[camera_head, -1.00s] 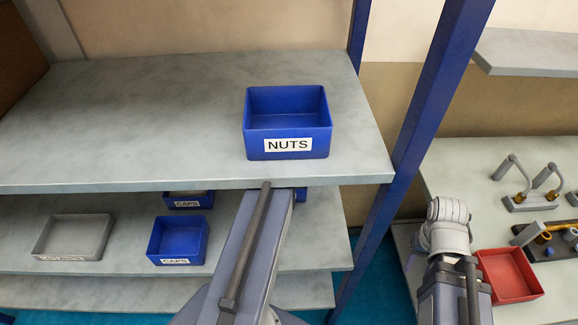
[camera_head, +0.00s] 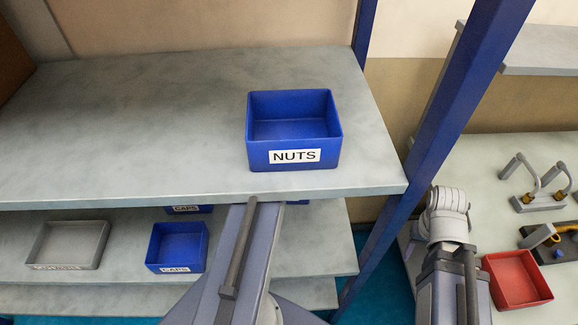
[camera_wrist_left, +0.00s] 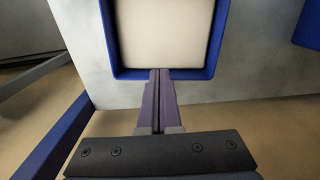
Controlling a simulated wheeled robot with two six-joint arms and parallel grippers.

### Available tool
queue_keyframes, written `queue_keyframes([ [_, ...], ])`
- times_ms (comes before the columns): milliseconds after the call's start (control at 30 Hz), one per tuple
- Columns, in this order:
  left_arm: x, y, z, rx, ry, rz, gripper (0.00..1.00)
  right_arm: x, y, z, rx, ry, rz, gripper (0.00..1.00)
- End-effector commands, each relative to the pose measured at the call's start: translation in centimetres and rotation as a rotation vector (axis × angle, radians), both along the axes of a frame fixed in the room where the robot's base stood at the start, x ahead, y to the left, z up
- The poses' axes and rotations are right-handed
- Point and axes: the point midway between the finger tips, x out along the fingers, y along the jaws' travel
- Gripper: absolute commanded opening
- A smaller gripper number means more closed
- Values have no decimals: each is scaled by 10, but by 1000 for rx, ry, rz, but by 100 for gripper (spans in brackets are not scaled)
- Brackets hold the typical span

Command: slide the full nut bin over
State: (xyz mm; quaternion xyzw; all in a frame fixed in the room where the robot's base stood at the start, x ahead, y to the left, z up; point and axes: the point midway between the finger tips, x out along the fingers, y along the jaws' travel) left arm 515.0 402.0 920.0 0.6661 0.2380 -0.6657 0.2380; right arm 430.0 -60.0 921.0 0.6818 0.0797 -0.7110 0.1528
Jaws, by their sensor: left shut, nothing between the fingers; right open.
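The blue bin labelled NUTS (camera_head: 294,157) stands upright on the top shelf and looks empty in the head view. My left arm reaches under that shelf's front edge, so its gripper is hidden there. In the left wrist view my left gripper (camera_wrist_left: 160,73) is shut and empty, its tips at the near rim of a blue bin (camera_wrist_left: 224,40) with a plain pale inside. No label shows on it, and I cannot tell contact. My right gripper (camera_head: 446,200) is by the rack's right post, away from the bins; it is open, though its fingers are hard to make out.
The blue post (camera_head: 425,135) divides the rack from a side table with a red bin (camera_head: 517,307) and fittings. The top shelf's left is clear.

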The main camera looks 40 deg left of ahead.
Motion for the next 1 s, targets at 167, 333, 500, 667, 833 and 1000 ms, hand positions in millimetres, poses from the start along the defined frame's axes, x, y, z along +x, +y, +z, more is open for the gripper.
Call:
queue_keyframes([
  [167,28,22,0,0,0,4,0,0,0,0,0,0,0,50],
  [333,26,25,-27,0,0,6,0,0,0,-27,0,0,0,50],
  [500,24,27,-48,0,0,9,0,0,0,-48,0,0,0,50],
  [667,18,26,-51,0,0,11,0,0,0,-51,0,0,0,50],
  [833,14,26,-50,0,0,12,0,0,0,-50,0,0,0,50],
  [1000,15,26,-50,0,0,12,0,0,0,-50,0,0,0,50],
])
